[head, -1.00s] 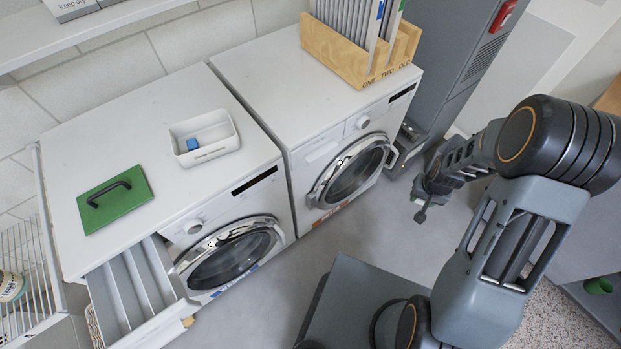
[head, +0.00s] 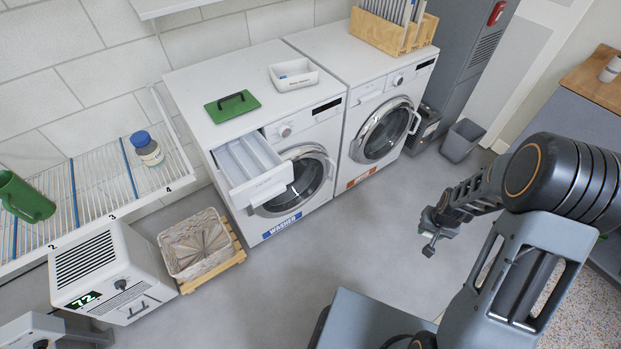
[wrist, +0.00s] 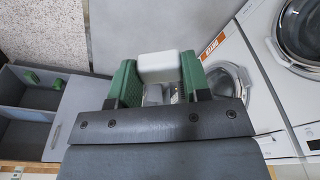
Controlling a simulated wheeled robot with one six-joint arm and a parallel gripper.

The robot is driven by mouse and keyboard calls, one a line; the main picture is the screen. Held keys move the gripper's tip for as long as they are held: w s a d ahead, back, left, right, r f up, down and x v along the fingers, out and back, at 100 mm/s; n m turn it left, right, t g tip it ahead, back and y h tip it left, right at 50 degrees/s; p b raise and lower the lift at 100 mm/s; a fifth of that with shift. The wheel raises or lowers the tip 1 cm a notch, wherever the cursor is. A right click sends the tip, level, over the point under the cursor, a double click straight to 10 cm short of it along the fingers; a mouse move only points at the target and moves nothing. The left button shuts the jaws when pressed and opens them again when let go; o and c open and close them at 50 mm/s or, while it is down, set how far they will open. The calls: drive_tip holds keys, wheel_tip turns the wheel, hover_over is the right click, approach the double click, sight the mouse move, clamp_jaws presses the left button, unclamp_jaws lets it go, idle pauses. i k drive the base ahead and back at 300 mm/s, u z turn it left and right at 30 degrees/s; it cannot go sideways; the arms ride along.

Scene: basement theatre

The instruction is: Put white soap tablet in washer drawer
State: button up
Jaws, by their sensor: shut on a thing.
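The white soap tablet (wrist: 158,66) is a small rounded white block in the wrist view. My gripper (wrist: 157,84) is shut on it between green-sided fingers. In the head view my gripper (head: 432,241) hangs over the floor, right of the machines and well apart from the washer (head: 325,133); the tablet cannot be made out there. The washer drawer (head: 262,188) is pulled out at the washer's upper left front. Its long compartments are open at the top, and the visible parts look empty.
A green handled plate (head: 226,112) and a white box (head: 287,82) sit on the washer. The dryer (head: 400,83) stands to its right. The floor (head: 350,225) before the machines is clear.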

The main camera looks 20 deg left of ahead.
sight(248, 163)
drive_tip(key=k, duration=0.25)
drive_tip(key=u, duration=1.9)
drive_tip(key=i, duration=0.15)
drive_tip(key=u, duration=0.25)
